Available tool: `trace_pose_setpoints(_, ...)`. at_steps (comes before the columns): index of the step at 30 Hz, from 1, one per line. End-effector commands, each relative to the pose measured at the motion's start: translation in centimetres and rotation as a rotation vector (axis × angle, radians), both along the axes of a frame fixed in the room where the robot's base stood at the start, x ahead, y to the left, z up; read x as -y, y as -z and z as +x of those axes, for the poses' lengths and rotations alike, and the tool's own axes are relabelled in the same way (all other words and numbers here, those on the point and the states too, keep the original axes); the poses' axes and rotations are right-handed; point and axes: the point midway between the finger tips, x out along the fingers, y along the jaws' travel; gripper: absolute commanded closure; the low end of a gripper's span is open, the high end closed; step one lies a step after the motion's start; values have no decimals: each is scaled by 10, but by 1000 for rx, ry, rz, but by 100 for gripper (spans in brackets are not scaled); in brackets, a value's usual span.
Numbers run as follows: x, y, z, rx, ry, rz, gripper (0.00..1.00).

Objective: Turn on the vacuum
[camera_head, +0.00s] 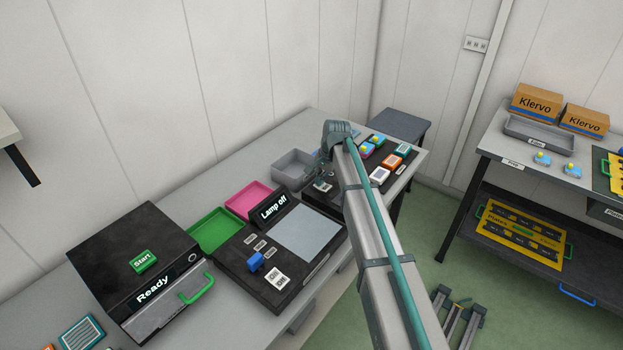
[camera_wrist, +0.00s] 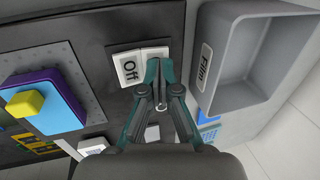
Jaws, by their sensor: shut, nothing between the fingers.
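A white rocker switch (camera_wrist: 138,67) shows in the wrist view on a dark panel, with the word "Off" readable on one of its two halves. My gripper (camera_wrist: 158,100) is shut and empty. In the head view my gripper (camera_head: 322,184) is over the dark unit (camera_head: 318,199) at the back of the bench, small and partly hidden by my arm. No label reading "vacuum" is readable.
A grey bin marked "Film" (camera_wrist: 207,88) stands close beside the switch. A purple and blue block with a yellow knob (camera_wrist: 25,104) lies on a grey plate on the other side. A "Lamp off" display (camera_head: 273,207) and pink tray (camera_head: 248,199) are nearer on the bench.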

Motion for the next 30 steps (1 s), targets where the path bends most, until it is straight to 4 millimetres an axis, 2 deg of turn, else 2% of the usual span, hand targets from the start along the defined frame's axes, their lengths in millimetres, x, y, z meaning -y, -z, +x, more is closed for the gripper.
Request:
trace_pose_setpoints(1, 12, 0, 6, -12, 16, -18, 100)
trace_pose_setpoints(8, 8, 1, 3, -10, 10, -14, 100)
trace_pose_setpoints(21, 20, -3, -6, -9, 10, -13, 100)
trace_pose_setpoints(30, 21, -3, -6, -9, 10, -13, 100)
